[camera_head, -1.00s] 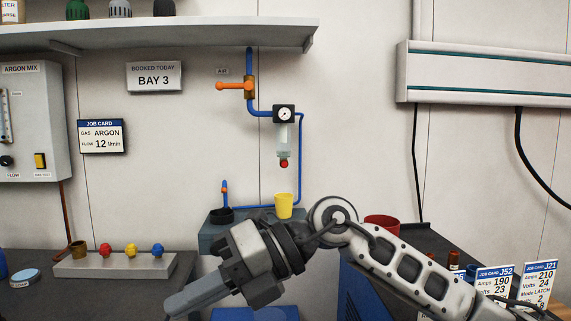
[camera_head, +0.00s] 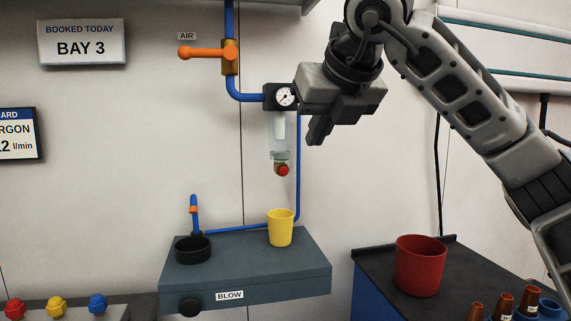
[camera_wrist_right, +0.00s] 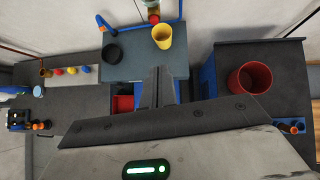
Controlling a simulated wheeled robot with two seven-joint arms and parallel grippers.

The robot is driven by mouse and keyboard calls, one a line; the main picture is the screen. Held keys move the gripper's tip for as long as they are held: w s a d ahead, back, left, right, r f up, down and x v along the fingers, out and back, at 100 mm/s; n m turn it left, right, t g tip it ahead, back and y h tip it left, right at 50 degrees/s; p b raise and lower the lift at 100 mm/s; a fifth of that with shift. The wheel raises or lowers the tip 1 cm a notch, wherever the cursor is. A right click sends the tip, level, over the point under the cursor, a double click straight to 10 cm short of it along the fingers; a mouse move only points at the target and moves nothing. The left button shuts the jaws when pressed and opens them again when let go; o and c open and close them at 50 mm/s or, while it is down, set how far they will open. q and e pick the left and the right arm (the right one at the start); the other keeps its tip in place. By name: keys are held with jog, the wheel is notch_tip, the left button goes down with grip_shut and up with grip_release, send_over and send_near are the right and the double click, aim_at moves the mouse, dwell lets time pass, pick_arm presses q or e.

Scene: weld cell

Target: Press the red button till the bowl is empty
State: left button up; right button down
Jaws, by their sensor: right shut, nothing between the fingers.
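The red button (camera_head: 283,170) is at the bottom of the clear bowl (camera_head: 279,150), which hangs under the pressure gauge (camera_head: 285,97) on the blue air line. The liquid level in the bowl is too small to tell. A yellow cup (camera_head: 280,228) stands upright below the button on a grey bench. My right gripper (camera_head: 318,136) is shut and empty, pointing down, to the right of the bowl and higher than the button, apart from both in the head view. In the right wrist view the button (camera_wrist_right: 154,19) shows beyond the shut fingertips (camera_wrist_right: 158,75). My left gripper is not in view.
An orange-handled air valve (camera_head: 205,53) is above left. A black dish (camera_head: 193,249) sits under a blue nozzle on the bench, with a black knob (camera_head: 190,305) marked BLOW in front. A red bin (camera_head: 420,266) stands at right. Red, yellow and blue knobs (camera_head: 56,306) are lower left.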

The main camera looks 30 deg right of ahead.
jog(key=p, duration=0.3)
send_near(283, 171)
jog(key=s+f+x, duration=0.1)
jog(key=x, duration=0.5)
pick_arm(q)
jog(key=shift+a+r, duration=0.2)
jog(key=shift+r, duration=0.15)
pick_arm(e)
jog(key=shift+w+d, duration=0.15)
jog(key=shift+w, duration=0.25)
